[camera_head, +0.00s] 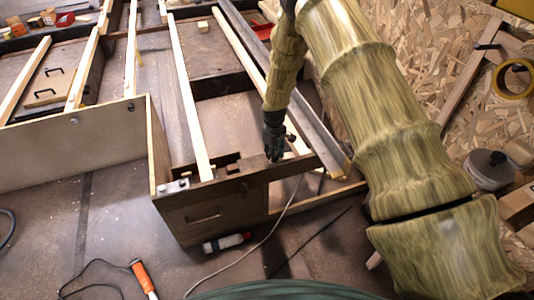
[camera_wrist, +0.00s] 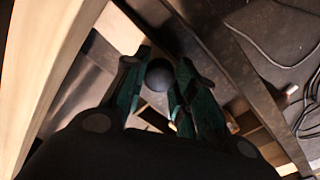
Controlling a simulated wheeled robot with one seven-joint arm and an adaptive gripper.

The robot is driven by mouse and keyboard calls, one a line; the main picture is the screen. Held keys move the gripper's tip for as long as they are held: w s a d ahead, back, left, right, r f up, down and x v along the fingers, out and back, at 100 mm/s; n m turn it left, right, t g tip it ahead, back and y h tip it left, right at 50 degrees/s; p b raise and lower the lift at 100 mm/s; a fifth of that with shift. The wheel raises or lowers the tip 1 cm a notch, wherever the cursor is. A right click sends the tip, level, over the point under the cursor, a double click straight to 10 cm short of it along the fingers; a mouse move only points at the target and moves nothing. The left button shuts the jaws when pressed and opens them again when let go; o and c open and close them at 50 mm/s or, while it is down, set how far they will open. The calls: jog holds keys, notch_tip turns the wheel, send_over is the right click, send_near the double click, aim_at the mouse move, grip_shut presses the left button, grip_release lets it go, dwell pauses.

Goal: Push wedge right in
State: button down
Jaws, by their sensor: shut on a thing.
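My gripper (camera_head: 274,148) points down at the dark wooden crossbeam (camera_head: 225,186) at the front of the bench frame. In the wrist view my gripper (camera_wrist: 164,58) has its two green-and-black fingers on either side of a dark round knob (camera_wrist: 158,75), shut on it. I cannot tell whether this knob belongs to the wedge; no wedge shape shows clearly. A small wooden block (camera_head: 232,169) sits on the crossbeam, left of my gripper. What lies under the fingertips is hidden in the head view.
Long pale slats (camera_head: 188,95) run back from the crossbeam. A dark rail (camera_head: 318,135) lies close to the right of my gripper. A red-and-white bottle (camera_head: 226,242), an orange-handled tool (camera_head: 143,277) and cables lie on the floor. Yellow tape (camera_head: 497,80) lies at right.

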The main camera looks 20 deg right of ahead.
jog(key=shift+w+d+p, duration=0.1)
jog(key=shift+d+p, duration=0.25)
jog(key=shift+d, duration=1.6)
jog(key=c, duration=1.1)
grip_release()
notch_tip(320, 180, up, 12)
jog(key=shift+s+a, duration=0.2)
jog(key=shift+a, duration=0.05)
